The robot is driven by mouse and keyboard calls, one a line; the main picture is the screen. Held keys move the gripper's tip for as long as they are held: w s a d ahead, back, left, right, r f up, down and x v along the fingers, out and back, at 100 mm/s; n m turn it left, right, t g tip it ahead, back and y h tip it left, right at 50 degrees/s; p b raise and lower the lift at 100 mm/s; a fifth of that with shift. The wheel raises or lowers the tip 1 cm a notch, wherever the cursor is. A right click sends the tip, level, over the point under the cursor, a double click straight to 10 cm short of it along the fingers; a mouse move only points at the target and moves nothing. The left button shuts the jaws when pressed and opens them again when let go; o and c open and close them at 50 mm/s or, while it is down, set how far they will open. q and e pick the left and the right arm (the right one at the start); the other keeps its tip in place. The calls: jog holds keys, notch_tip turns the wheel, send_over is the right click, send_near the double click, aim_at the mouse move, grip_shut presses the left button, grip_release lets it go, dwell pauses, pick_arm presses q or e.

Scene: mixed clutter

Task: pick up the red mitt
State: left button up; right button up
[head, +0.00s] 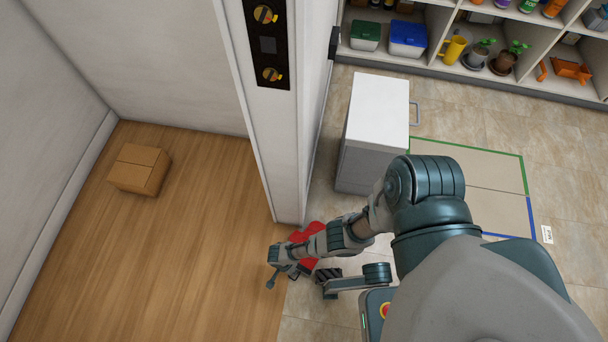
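The red mitt (308,231) lies low at the foot of the white door post, near the line between the wood floor and the tiles. My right arm crosses over it and hides part of it. More red shows below the arm. My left gripper is not in view.
The white door post (262,130) stands directly behind the mitt. A white cabinet (378,115) stands on the tiles to its right. A cardboard box (139,168) sits on the wood floor at left. Shelves (430,65) with bins and plants line the back. The wood floor is mostly clear.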

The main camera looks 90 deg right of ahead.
jog(key=shift+s+f, duration=0.1)
jog(key=shift+f, duration=0.3)
jog(key=shift+a+r, duration=0.1)
jog(key=shift+r, duration=0.1)
grip_shut()
jog(key=shift+w+r, duration=0.1)
jog(key=shift+w, duration=0.1)
